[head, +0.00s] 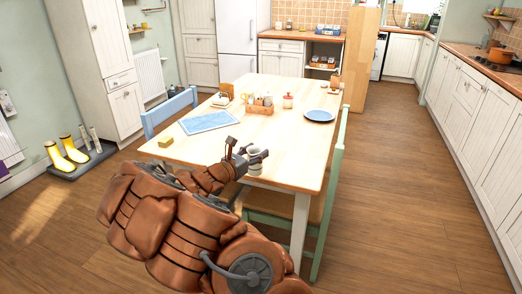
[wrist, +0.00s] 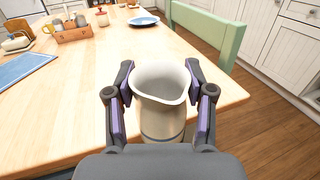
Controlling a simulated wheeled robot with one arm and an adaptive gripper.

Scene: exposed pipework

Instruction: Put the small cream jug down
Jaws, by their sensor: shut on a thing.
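The small cream jug (wrist: 162,112) is between the two fingers of my gripper (wrist: 163,100) in the wrist view. It is upright, with a spout and a darker band low on its body. My gripper is shut on it. In the head view the jug (head: 255,162) shows at my gripper (head: 247,160), over the near edge of the wooden table (head: 265,125). I cannot tell whether the jug's base touches the tabletop, as its bottom is hidden in the wrist view.
A green chair (head: 334,190) stands at the right edge. The table's middle is clear.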

